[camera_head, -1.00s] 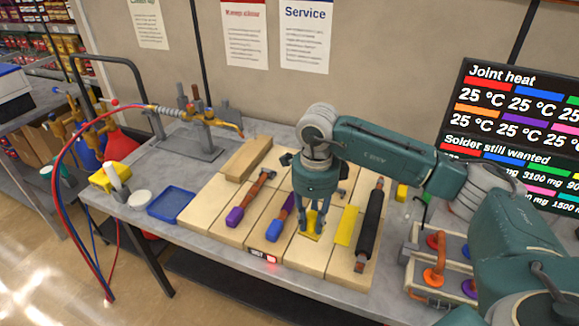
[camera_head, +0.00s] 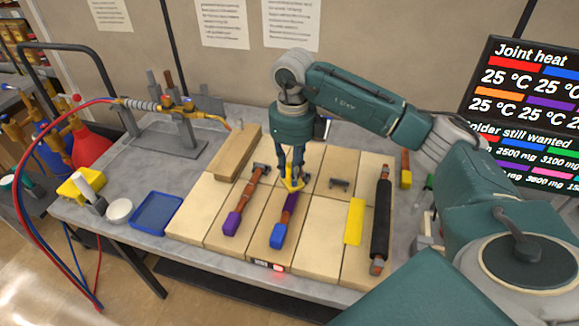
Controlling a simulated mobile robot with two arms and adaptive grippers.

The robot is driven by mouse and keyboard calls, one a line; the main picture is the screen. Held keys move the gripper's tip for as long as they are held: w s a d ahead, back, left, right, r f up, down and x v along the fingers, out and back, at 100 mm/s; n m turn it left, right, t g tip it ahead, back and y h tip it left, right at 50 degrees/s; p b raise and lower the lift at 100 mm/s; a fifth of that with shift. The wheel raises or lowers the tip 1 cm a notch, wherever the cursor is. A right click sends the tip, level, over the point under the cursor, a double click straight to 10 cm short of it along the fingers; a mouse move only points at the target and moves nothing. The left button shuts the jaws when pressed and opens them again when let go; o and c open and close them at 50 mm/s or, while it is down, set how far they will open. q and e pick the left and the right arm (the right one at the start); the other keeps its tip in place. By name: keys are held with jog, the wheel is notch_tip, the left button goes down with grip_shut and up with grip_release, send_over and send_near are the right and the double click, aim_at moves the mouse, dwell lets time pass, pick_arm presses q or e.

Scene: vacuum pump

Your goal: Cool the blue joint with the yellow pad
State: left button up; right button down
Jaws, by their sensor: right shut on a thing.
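My right gripper (camera_head: 292,182) points down and is shut on the yellow pad (camera_head: 296,187), of which only a little shows between and beside the fingers. It is at the far end of the blue-ended copper piece (camera_head: 278,236), which lies lengthwise on the wooden board. This piece has a blue front end and a purple band behind it. Its far end is partly hidden by the gripper. I cannot tell whether the pad touches it. My left gripper is not in view.
A purple-ended copper piece (camera_head: 232,222) lies to the left. A flat yellow strip (camera_head: 354,222) and a black roller (camera_head: 380,215) lie to the right. A blue tray (camera_head: 157,213) and torch stand (camera_head: 165,140) are further left. The joint heat screen (camera_head: 530,110) stands at the right.

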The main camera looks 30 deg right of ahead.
jog(key=shift+w+f+b, duration=0.2)
jog(key=shift+f+b, duration=0.2)
jog(key=shift+f, duration=0.6)
notch_tip(320, 180, down, 2)
jog(key=shift+w+f+b, duration=0.1)
jog(key=shift+w+b, duration=0.05)
jog(key=shift+b, duration=0.45)
jog(key=shift+f, duration=0.3)
jog(key=shift+f+b, duration=0.25)
jog(key=shift+b, duration=0.15)
jog(key=shift+f+b, duration=0.45)
jog(key=shift+f, duration=0.2)
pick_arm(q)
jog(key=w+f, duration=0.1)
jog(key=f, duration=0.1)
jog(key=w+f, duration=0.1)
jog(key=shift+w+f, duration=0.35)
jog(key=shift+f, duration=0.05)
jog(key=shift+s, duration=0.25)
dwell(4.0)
